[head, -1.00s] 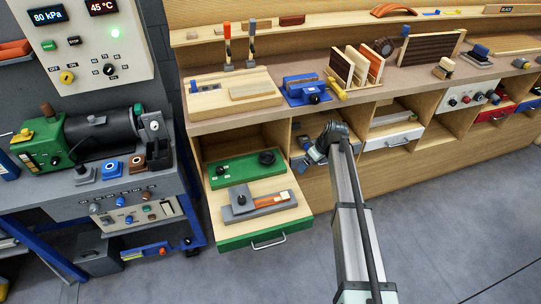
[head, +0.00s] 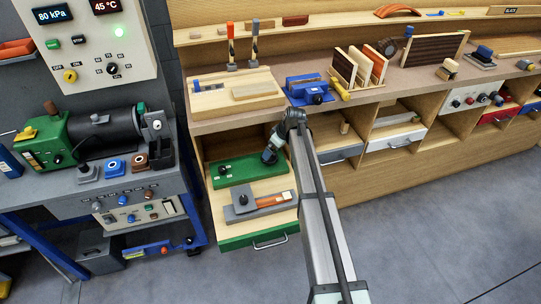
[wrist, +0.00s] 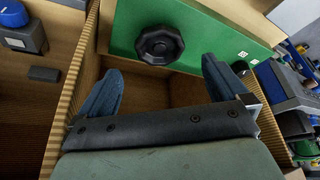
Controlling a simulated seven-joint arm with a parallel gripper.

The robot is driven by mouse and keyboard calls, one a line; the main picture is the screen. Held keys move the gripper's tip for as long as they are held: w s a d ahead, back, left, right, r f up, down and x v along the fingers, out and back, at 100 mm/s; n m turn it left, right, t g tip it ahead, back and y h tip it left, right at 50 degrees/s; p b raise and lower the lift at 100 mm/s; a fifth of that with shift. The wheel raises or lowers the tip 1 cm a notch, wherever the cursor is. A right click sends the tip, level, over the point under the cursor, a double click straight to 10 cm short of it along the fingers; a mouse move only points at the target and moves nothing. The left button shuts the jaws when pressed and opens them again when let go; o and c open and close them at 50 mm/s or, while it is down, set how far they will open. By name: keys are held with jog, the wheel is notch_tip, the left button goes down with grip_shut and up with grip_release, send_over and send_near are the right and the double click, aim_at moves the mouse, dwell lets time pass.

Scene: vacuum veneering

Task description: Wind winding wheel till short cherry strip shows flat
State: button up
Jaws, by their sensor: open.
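The winding wheel (wrist: 160,45) is a black lobed knob on a green board (wrist: 205,28), which also lies in the open drawer in the head view (head: 222,172). A short orange-brown strip (head: 273,200), which looks like the cherry strip, lies on a grey fixture with a black knob in front of the green board. Whether it is flat is too small to tell.
The pulled-out drawer has a green front (head: 258,238) and wooden side walls close to my fingers. The bench above carries a blue clamp (head: 310,92) and a rack of veneer sheets (head: 358,68). A machine bench (head: 90,180) stands at left. Floor in front is clear.

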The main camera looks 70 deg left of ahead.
jog(key=shift+x, duration=3.1)
jog(key=c, duration=1)
